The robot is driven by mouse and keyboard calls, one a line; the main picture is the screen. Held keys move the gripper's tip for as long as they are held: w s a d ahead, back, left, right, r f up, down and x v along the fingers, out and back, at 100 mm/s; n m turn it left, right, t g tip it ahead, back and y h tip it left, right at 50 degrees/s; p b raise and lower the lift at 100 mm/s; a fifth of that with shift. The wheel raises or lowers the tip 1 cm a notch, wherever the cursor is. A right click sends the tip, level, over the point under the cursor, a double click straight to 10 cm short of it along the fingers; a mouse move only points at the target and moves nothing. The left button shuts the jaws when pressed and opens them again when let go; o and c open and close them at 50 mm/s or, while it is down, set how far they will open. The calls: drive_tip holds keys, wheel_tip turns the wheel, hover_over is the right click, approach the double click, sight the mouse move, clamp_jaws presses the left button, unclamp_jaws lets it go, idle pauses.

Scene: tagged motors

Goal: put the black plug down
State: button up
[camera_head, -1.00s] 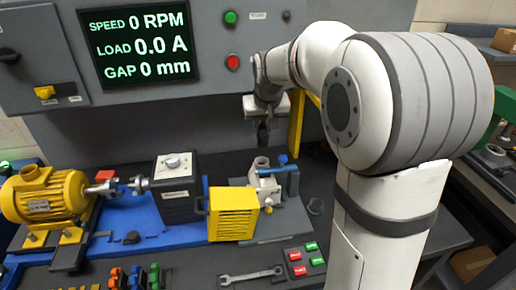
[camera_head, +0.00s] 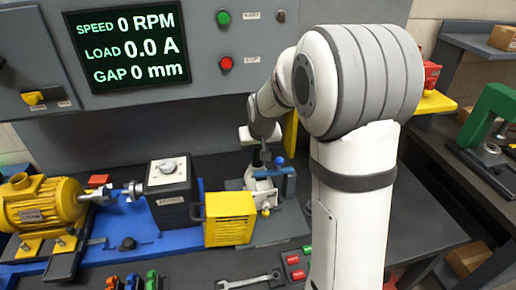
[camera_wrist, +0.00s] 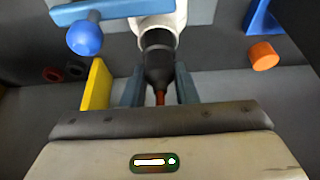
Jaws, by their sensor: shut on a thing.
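My gripper (camera_wrist: 158,92) is shut on the black plug (camera_wrist: 159,62), whose dark body shows between the two fingers in the wrist view. The plug's far end is at the mouth of a white pipe fitting (camera_wrist: 165,20); I cannot tell how deep it sits. An orange-brown strip shows between the fingers behind the plug. In the head view my gripper (camera_head: 263,155) is just above the white fitting (camera_head: 262,186) with the blue handle (camera_head: 283,171), and the plug is too small to make out there.
A yellow finned box (camera_head: 230,218) stands left of the fitting, beside a dark grey box (camera_head: 171,192) and a yellow motor (camera_head: 40,203). The wrist view shows an orange cap (camera_wrist: 263,56) at the right and a blue ball knob (camera_wrist: 85,38) near the fitting. Bench right of the fitting is mostly clear.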

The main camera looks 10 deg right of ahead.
drive_tip(key=o, duration=1)
drive_tip(key=shift+r, duration=0.2)
drive_tip(key=b+v, duration=0.2)
drive_tip(key=v, duration=0.9)
drive_tip(key=shift+g, duration=0.6)
drive_tip(key=s+f, duration=0.1)
drive_tip(key=s, duration=0.7)
drive_tip(key=s+f, duration=0.2)
drive_tip(key=s, duration=0.6)
drive_tip(key=s+f, duration=0.2)
drive_tip(key=s, duration=0.6)
drive_tip(key=shift+s+d+f, duration=0.1)
drive_tip(key=shift+s+d, duration=0.15)
drive_tip(key=shift+s, duration=0.1)
